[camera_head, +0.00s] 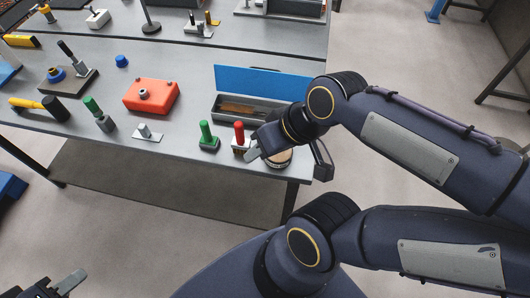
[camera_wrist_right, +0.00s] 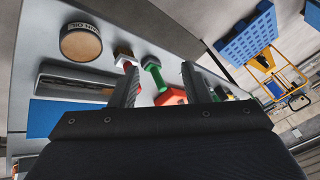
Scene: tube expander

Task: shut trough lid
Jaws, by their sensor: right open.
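The trough (camera_head: 226,107) is a grey open box near the right end of the table, with a tool-like thing inside. Its blue lid (camera_head: 262,80) stands raised along the far edge. In the right wrist view the trough (camera_wrist_right: 55,78) and its lid (camera_wrist_right: 50,117) lie at the left. My right gripper (camera_head: 254,153) is in front of the trough, near the red-handled tool. In the right wrist view my right gripper (camera_wrist_right: 158,76) is open and empty. My left gripper (camera_head: 62,286) shows only partly at the bottom left, away from the table.
A red-handled tool (camera_head: 239,134) and a green-handled one (camera_head: 206,132) stand in front of the trough. A round tin (camera_wrist_right: 80,42) lies near the table's front right corner, partly under my right arm in the head view. A red block (camera_head: 153,97) stands left.

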